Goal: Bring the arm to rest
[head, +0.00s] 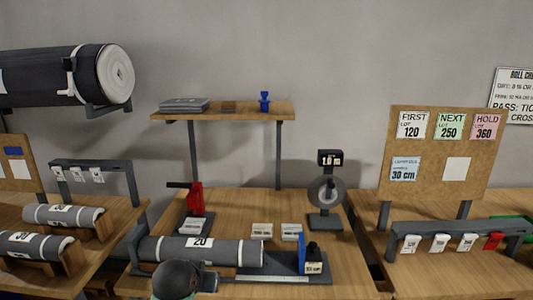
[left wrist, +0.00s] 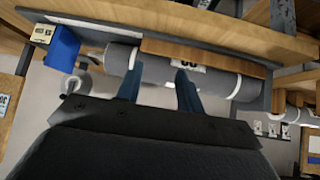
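My left gripper (left wrist: 159,68) shows in the left wrist view with its two blue fingers apart and nothing between them. Its fingertips are close to a grey roll (left wrist: 220,82) with white bands and a label; whether they touch it I cannot tell. In the head view a grey roll marked 20 (head: 230,251) lies on the middle table. A dark rounded part, likely of my own arm, shows at the bottom edge in front of that roll. My right gripper is not in view.
A blue upright block (head: 302,254) stands at the right of the roll. A red-handled tool (head: 195,198) and a dial stand (head: 325,195) are behind. A shelf (head: 230,112) is above. Rolls lie on the left table, and a tag rack (head: 455,229) stands on the right one.

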